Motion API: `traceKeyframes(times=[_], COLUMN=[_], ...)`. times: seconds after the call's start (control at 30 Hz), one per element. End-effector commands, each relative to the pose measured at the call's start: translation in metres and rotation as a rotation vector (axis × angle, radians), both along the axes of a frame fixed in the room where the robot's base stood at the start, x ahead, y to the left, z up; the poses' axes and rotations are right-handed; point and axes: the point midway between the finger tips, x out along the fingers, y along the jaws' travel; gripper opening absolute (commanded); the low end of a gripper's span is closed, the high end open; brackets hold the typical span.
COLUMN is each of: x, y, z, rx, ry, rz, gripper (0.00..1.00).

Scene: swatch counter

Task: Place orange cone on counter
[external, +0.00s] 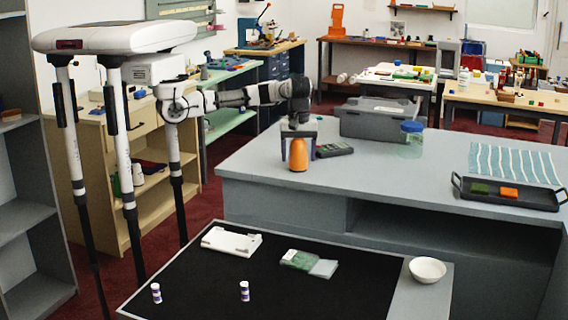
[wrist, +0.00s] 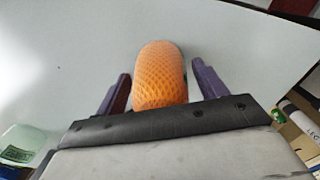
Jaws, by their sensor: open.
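The orange cone (external: 298,156) appears to stand upright on the grey counter (external: 380,185), near its left end. In the wrist view the cone (wrist: 160,75) has a rounded end and a mesh-like surface. My gripper (external: 298,140) is just above and around the cone, pointing down. In the wrist view its two dark purple fingers stand apart, one on each side of the cone, with a gap visible on both sides. The gripper (wrist: 161,88) is open. The gripper body hides the cone's near end in the wrist view.
A dark calculator-like device (external: 335,149) lies right of the cone. Behind it are a grey box (external: 375,120) and a clear jar with a blue lid (external: 411,140). A striped cloth (external: 515,162) and a black tray (external: 530,199) lie at the right. The counter's middle front is clear.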

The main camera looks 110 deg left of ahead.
Motion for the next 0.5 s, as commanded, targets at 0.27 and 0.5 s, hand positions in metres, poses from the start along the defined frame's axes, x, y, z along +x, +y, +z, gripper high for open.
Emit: traceKeyframes(times=[0.27, 0.5], x=[0.001, 0.001], y=[0.000, 0.000], z=[0.053, 0.100], rx=[0.002, 0.001], ry=[-0.006, -0.003], rz=[0.002, 0.001], gripper=[0.71, 0.71])
